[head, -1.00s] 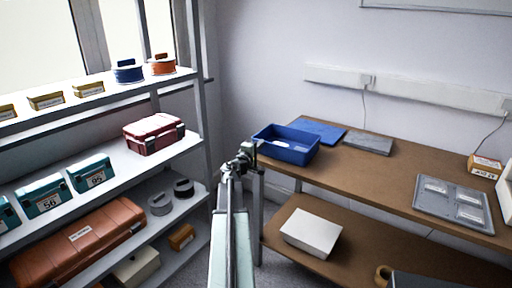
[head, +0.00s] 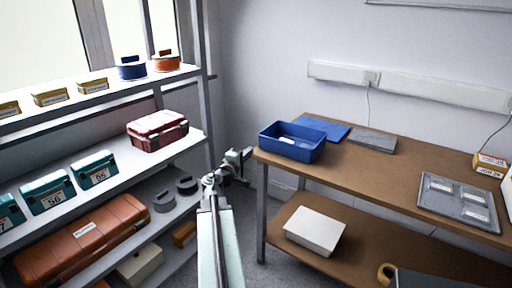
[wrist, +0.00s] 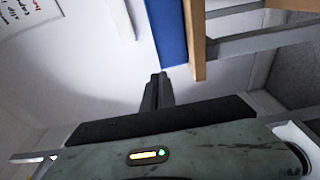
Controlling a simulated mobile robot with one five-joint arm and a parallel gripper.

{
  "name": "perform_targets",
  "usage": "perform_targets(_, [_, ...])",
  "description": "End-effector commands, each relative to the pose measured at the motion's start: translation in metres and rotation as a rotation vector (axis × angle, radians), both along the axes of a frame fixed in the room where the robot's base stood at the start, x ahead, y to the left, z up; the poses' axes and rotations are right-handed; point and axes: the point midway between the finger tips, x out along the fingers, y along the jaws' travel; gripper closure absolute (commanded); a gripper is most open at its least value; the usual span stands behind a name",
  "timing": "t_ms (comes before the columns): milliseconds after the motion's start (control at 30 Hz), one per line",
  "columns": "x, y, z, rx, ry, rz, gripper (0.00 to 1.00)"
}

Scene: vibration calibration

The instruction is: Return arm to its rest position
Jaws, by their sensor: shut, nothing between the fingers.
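My arm reaches forward in the gap between the shelf rack and the workbench. My gripper (head: 246,154) is at its far end, near the left corner of the bench and left of the blue bin. In the wrist view my gripper (wrist: 158,76) shows with its two dark fingers together, nothing between them. A blue surface and a wooden edge stand just beyond the fingertips in that view; I cannot tell whether they touch.
The workbench (head: 375,175) on the right holds a blue bin (head: 291,142), a blue mat (head: 318,127) and a grey tray (head: 458,202). The shelf rack (head: 204,85) on the left holds teal cases (head: 93,168), a red case (head: 157,131) and spools (head: 166,62). A white box (head: 314,231) lies on the lower shelf.

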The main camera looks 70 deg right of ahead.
Motion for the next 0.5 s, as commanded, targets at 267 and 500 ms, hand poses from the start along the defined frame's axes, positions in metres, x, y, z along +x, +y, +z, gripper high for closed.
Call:
perform_targets(267, [0.0022,0.0154,0.0000,0.000,0.000,0.001,1.00])
perform_targets(500, [0.0058,0.0163,0.0000,0.000,0.000,0.006,1.00])
